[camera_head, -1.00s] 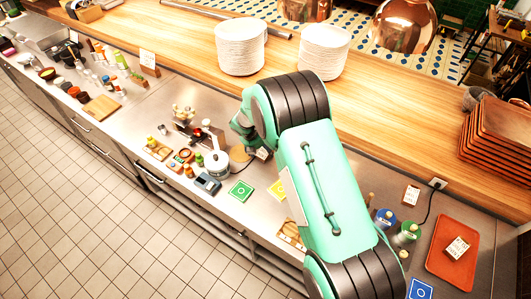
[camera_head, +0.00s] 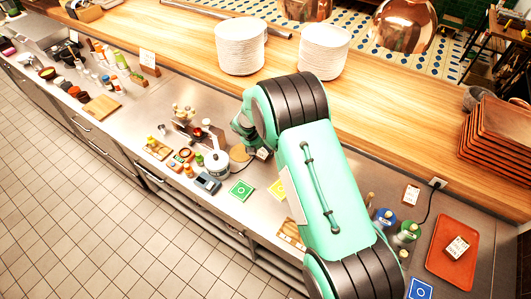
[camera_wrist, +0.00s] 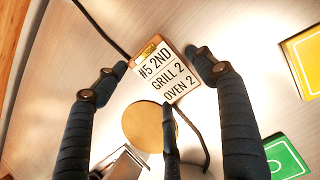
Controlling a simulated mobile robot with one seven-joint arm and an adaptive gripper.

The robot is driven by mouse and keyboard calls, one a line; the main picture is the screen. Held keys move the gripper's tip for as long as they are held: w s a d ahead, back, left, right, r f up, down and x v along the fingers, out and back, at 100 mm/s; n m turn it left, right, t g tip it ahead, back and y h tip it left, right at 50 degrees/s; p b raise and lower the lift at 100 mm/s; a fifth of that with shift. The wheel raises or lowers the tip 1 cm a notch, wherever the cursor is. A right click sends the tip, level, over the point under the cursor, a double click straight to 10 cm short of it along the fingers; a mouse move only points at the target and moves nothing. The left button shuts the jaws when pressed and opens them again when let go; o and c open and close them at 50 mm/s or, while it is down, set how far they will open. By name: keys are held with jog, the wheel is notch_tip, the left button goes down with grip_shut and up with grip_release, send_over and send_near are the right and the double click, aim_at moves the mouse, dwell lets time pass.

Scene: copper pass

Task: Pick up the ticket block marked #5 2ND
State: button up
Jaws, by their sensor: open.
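The ticket block marked "#5 2ND, GRILL 2, OVEN 2" (camera_wrist: 168,82) is a white-faced block with a wooden edge and a small yellow label. It stands in the middle of the wrist view. My gripper (camera_wrist: 158,61) is open, with one finger on each side of the block and a third finger over its lower edge. I cannot tell whether any finger touches it. In the head view, a small white-faced block (camera_head: 263,153) shows beside my gripper (camera_head: 245,132), whose fingers are mostly hidden there.
A round golden disc (camera_wrist: 148,127) lies close to the block, with a dark cable nearby. Yellow (camera_head: 278,190) and green (camera_head: 241,191) cards lie on the steel counter. A white pot-like item (camera_head: 216,162) stands to the left. Plate stacks (camera_head: 240,48) stand on the wooden shelf behind.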

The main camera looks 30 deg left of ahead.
aim_at(262, 150)
jog(key=shift+f, duration=0.1)
jog(key=c, duration=1)
jog(key=shift+r, duration=0.85)
notch_tip(262, 150, up, 2)
jog(key=shift+r, duration=0.1)
jog(key=shift+c, duration=0.2)
jog(key=s+d, duration=0.3)
jog(key=s+d+r+b, duration=0.1)
jog(key=s+d, duration=0.3)
jog(key=s+d+b, duration=0.1)
jog(key=s+d, duration=0.3)
jog(key=shift+d+r, duration=0.2)
